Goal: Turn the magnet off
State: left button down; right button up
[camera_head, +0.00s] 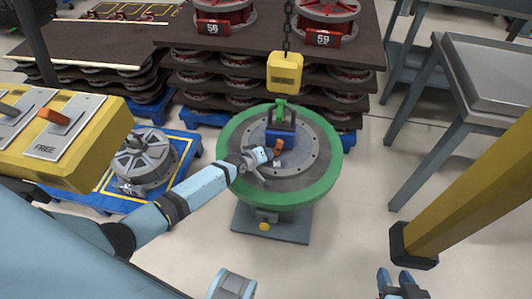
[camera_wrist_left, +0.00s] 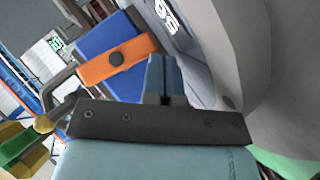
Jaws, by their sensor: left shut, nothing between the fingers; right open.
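The magnet (camera_head: 283,135) is a blue block with an orange lever (camera_head: 279,147) on its front, on the grey disc of the round green-rimmed table (camera_head: 234,133). A green bracket (camera_head: 281,111) rises from it under the chain hoist. My left gripper (camera_head: 263,155) is just in front and left of the lever. In the left wrist view, the closed fingers (camera_wrist_left: 165,78) are beside the orange lever (camera_wrist_left: 116,60) and blue magnet body (camera_wrist_left: 100,33), with nothing between them. Whether they touch the lever I cannot tell. My right gripper (camera_head: 402,280) is open at the bottom right, far from the table.
A yellow hoist block (camera_head: 284,72) hangs on a chain above the magnet. A yellow box (camera_head: 85,145) with levers stands left, near a grey wheel part (camera_head: 145,160) on a blue pallet. Stacked red reels are behind; a yellow post (camera_head: 465,195) is right.

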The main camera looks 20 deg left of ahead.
jog(key=shift+a+r, duration=0.1)
jog(key=shift+a, duration=0.05)
dwell(0.5)
jog(key=shift+r, duration=0.1)
